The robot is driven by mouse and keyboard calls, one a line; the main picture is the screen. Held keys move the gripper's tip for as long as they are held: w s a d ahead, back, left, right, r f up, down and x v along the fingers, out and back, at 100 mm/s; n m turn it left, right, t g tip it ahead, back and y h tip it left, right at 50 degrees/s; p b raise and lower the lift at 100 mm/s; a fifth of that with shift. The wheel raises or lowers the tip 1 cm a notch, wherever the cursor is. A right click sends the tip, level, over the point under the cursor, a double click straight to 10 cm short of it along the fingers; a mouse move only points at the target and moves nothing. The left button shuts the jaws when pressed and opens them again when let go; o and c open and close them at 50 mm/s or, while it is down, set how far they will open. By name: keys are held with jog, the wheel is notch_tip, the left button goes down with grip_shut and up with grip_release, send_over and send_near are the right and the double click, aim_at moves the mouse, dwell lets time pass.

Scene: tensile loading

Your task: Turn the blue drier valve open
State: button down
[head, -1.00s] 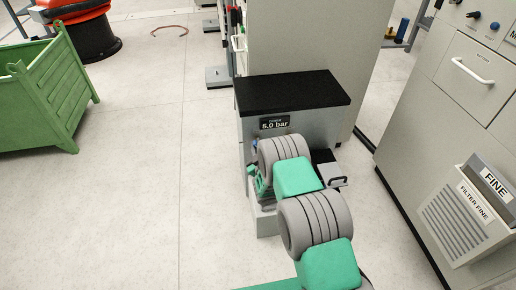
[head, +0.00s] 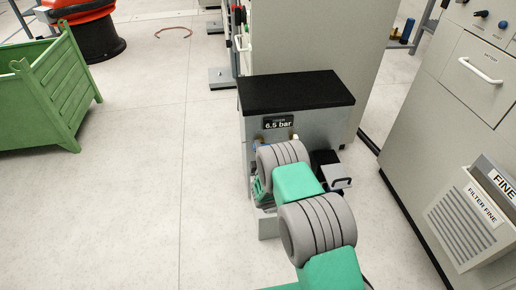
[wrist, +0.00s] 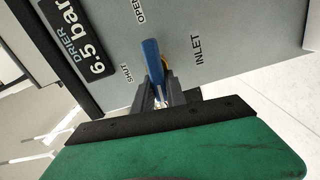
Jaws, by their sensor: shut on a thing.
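The drier unit (head: 297,92) is a grey box with a black top, and its display (head: 278,123) reads 6.5 bar. In the wrist view the blue drier valve lever (wrist: 152,58) stands out from the grey front panel, close to the printed words OPEN, SHUT and INLET. My gripper (wrist: 164,88) is shut on the lever, with its dark fingers on either side. The lever's exact angle relative to the OPEN and SHUT marks is hard to tell. In the head view my arm hides the gripper and most of the valve.
A grey cabinet (head: 480,80) with a white handle and a FILTER FINE box (head: 468,218) stands close on the right. A small black-handled part (head: 341,183) is beside my arm. A green crate (head: 45,100) is at the left. The floor between is clear.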

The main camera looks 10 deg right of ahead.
jog(key=shift+n, duration=0.6)
jog(key=c, duration=1.4)
grip_release()
jog(key=shift+f, duration=0.1)
jog(key=shift+o, duration=0.2)
jog(key=s+b, duration=0.1)
jog(key=s, duration=0.6)
jog(key=shift+s, duration=0.4)
